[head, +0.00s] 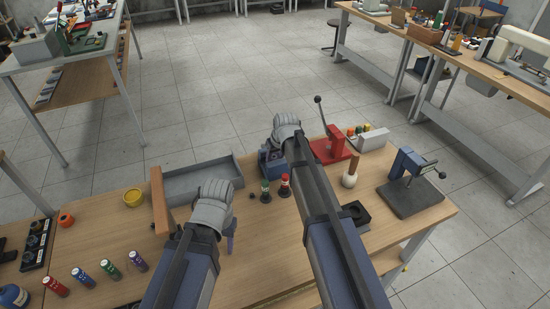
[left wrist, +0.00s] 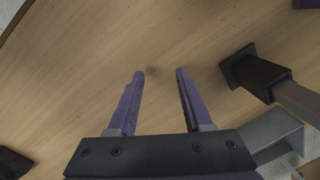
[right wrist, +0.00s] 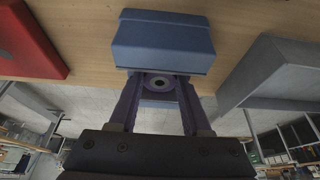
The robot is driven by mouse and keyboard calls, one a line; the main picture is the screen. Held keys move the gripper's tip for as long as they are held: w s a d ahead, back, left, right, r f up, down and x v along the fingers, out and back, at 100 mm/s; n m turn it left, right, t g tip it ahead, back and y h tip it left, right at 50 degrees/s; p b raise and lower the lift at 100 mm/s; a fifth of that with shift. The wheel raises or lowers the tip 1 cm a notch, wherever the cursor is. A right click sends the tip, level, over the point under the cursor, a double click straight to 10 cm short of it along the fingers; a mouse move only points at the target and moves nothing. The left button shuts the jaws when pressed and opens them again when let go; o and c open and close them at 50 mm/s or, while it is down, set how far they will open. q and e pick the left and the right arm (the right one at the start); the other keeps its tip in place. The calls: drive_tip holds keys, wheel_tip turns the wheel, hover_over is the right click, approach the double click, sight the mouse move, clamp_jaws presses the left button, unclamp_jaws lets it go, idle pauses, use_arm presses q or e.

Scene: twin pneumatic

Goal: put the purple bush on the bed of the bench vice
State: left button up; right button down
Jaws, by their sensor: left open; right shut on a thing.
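The bush (right wrist: 158,84) shows in the right wrist view as a round end with a dark hole, its colour dull there. My right gripper (right wrist: 159,79) is shut on it, a finger on each side. A blue block, apparently part of the bench vice (right wrist: 165,42), is just beyond the fingertips; I cannot tell whether the bush touches it. In the head view the blue vice (head: 272,164) stands by the right hand, which hides the bush. My left gripper (head: 230,238) is open and empty above the wooden table; its fingers also show in the left wrist view (left wrist: 160,75).
Green (head: 265,191) and red (head: 285,186) bottles stand in front of the vice. A red press (head: 328,150) stands to its right, a grey tray (head: 190,182) to its left. A blue press (head: 408,162) stands further right. Several small bottles line the front left.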

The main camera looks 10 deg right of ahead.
use_arm(q)
drive_tip(key=shift+f, duration=0.2)
use_arm(e)
drive_tip(key=shift+f, duration=0.25)
drive_tip(key=shift+c, duration=1.8)
unclamp_jaws()
drive_tip(key=shift+r, duration=0.1)
use_arm(q)
drive_tip(key=shift+r, duration=0.15)
use_arm(e)
drive_tip(key=a+p+v, duration=0.1)
drive_tip(key=p+v, duration=1)
drive_tip(key=v, duration=0.1)
use_arm(q)
wheel_tip(320, 180, up, 11)
use_arm(e)
drive_tip(key=s+a+g+h, duration=0.1)
drive_tip(key=s+a, duration=0.3)
drive_tip(key=s, duration=0.9)
drive_tip(key=s+a+f+n+g+h, duration=0.1)
drive_tip(key=s+a+g, duration=0.3)
drive_tip(key=s, duration=0.9)
drive_tip(key=shift+s+a+n, duration=0.15)
drive_tip(key=shift+a+n, duration=0.15)
drive_tip(key=shift+a, duration=0.2)
use_arm(q)
drive_tip(key=shift+r, duration=0.1)
use_arm(e)
drive_tip(key=shift+f, duration=0.1)
drive_tip(key=shift+c, duration=0.3)
